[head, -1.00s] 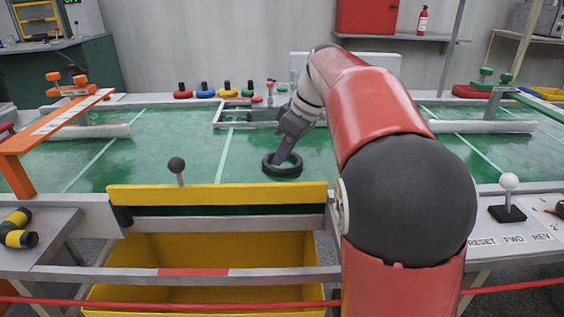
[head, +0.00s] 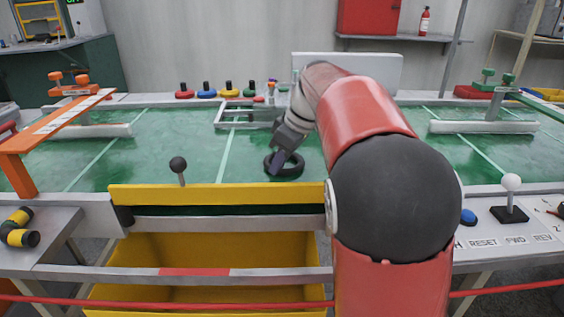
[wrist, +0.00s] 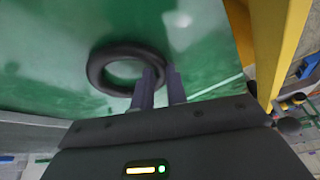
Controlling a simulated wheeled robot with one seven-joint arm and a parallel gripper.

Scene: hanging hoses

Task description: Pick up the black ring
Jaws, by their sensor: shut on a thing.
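The black ring (head: 293,173) is a thick, round hoop over the green table surface (head: 180,145), just beyond the yellow barrier. In the wrist view, the ring (wrist: 96,72) shows most of its loop. In the wrist view, my gripper (wrist: 160,77) has one finger inside the hole and one outside, shut on the ring's wall. The fingers hide part of the wall. I cannot tell whether the ring touches the table.
The yellow barrier (head: 225,196) stands at the near edge, with a yellow bin (head: 200,262) below. A black-knobbed lever (head: 179,166) stands left of my gripper. A grey frame (head: 217,118) lies behind the ring.

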